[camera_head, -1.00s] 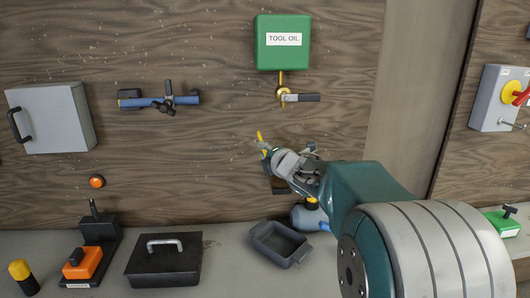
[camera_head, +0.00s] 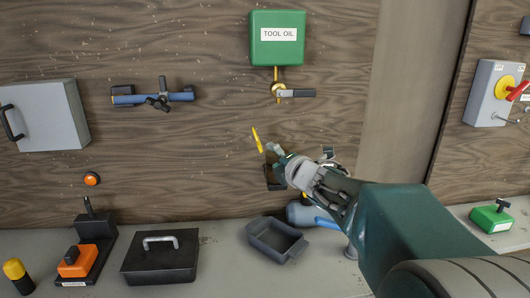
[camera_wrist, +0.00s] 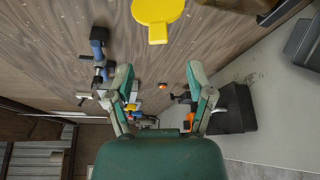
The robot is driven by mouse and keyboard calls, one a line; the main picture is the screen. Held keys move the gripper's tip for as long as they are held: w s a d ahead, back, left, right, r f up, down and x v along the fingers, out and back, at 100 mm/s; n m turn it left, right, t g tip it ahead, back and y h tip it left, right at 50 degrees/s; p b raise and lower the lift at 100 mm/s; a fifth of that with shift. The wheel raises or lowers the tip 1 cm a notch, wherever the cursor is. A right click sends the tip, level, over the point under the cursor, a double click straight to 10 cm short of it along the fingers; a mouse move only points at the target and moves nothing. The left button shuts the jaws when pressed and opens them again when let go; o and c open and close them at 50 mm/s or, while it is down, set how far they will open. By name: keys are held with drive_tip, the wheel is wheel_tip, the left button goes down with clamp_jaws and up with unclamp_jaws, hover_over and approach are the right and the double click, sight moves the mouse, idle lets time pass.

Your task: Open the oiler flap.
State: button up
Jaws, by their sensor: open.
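The yellow oiler flap (camera_head: 257,140) shows as a thin, nearly edge-on shape that stands up, slightly tilted, in front of the wooden wall. In the wrist view it is a round yellow plate with a square tab (camera_wrist: 157,12), cut off by the top edge. A dark holder (camera_head: 272,178) sits on the wall just below it, partly hidden by my gripper. My gripper (camera_head: 277,167) is just right of and below the flap. In the wrist view its two fingers (camera_wrist: 158,76) are spread, with nothing held between them. The flap appears apart from the fingers.
A green tool oil box (camera_head: 277,48) with a tap (camera_head: 290,92) hangs above. An open grey tray (camera_head: 275,240) and a lidded black box (camera_head: 160,262) are on the bench below.

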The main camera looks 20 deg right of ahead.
drive_tip(key=s, duration=0.3)
drive_tip(key=shift+s+d+r, duration=0.1)
drive_tip(key=shift+s+r, duration=0.05)
drive_tip(key=shift+s, duration=0.15)
drive_tip(key=s+a+f+m+g, duration=0.3)
drive_tip(key=s+a+f+m, duration=0.1)
drive_tip(key=s+m, duration=0.3)
drive_tip(key=s+a+f+m+g+h, duration=0.1)
drive_tip(key=s+a+f+m+g, duration=0.3)
drive_tip(key=s+m, duration=0.3)
drive_tip(key=s+a+f+m+g, duration=0.4)
drive_tip(key=s+m, duration=0.4)
drive_tip(key=s, duration=0.2)
drive_tip(key=shift+s+a+f+h, duration=0.25)
drive_tip(key=shift+a+h, duration=0.15)
